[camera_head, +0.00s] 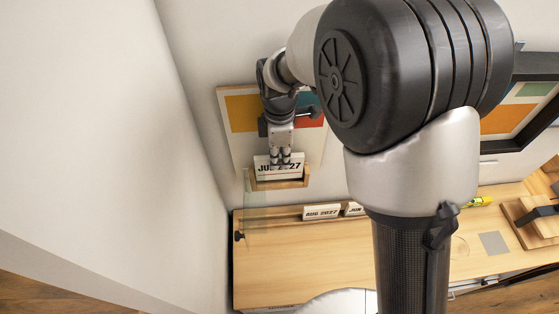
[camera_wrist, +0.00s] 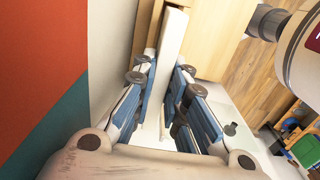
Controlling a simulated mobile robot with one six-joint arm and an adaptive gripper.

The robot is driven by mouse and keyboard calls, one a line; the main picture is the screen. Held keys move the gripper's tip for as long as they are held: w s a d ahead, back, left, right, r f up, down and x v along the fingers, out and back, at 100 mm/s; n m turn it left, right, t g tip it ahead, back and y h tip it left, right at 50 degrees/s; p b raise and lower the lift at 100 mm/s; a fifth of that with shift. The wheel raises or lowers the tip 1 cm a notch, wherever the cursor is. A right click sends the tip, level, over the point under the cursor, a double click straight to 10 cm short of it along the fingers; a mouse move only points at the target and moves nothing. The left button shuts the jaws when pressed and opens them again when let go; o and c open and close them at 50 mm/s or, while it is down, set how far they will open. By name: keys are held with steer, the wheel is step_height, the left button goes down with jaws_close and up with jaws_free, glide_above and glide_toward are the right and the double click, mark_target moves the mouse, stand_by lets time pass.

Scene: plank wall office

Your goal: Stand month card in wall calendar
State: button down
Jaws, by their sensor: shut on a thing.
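The month card (camera_head: 264,167), white with "JUL 2027" in dark print, is held upright by my gripper (camera_head: 279,160). The fingers are shut on it from above and cover part of the print. In the wrist view the white card (camera_wrist: 172,42) runs up from between the fingers (camera_wrist: 165,88). The wall calendar's wooden holder (camera_head: 280,184) is on the wall directly at the card's lower edge. The card lines up with the holder, but I cannot tell whether its bottom edge rests inside. My gripper hides part of the coloured wall panel (camera_head: 240,112) behind.
Below is a wooden desk (camera_head: 300,262). An "AUG 2027" card (camera_head: 321,213) and a partly hidden "JUN" card (camera_head: 355,209) stand along its back. A dark-framed picture (camera_head: 515,118) hangs at right. A bare side wall (camera_head: 150,150) bounds the left. My arm blocks the middle.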

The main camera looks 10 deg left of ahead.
steer(key=shift+f, duration=1.15)
steer(key=c, duration=2.1)
jaws_free()
steer(key=shift+f, duration=0.2)
steer(key=o, duration=0.5)
steer(key=shift+r, duration=0.1)
